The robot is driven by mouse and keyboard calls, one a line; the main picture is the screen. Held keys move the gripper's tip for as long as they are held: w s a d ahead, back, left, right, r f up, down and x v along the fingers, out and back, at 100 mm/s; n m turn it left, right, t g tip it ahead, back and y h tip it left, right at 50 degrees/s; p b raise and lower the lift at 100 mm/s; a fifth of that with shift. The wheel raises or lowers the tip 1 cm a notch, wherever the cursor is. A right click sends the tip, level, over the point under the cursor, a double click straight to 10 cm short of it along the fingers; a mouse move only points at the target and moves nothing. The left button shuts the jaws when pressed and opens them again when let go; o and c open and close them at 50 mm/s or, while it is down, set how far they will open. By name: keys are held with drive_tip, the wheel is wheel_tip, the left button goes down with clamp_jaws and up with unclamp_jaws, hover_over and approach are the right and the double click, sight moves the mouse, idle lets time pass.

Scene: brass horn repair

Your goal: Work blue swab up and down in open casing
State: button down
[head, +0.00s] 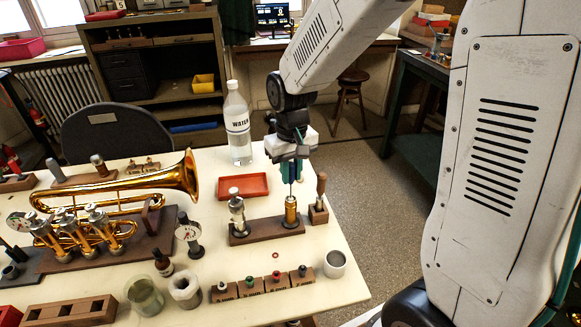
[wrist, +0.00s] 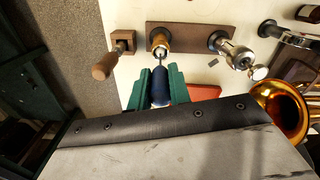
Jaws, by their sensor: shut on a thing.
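My gripper (head: 291,168) is above the right end of a wooden stand on the cream table. In the wrist view, its green fingers (wrist: 160,88) are shut on the dark blue handle of the swab (wrist: 160,92). The swab's thin metal rod (head: 291,188) points down to the open brass casing (head: 290,212). The rod's lower end is at the casing mouth; whether a swab head is inside is hidden. The casing stands upright in the wooden block (head: 262,232). A silver valve (head: 237,208) stands at the block's left end.
A small wooden block with a wooden-handled tool (head: 320,190) stands close right of the casing. A red tray (head: 243,187) and a water bottle (head: 237,125) are behind. A brass trumpet (head: 110,195) lies left.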

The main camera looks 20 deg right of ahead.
sight(291, 163)
drive_tip(key=shift+r, duration=1.8)
drive_tip(key=shift+f, duration=0.15)
idle(0.5)
idle(1.5)
idle(1.7)
drive_tip(key=shift+r, duration=0.2)
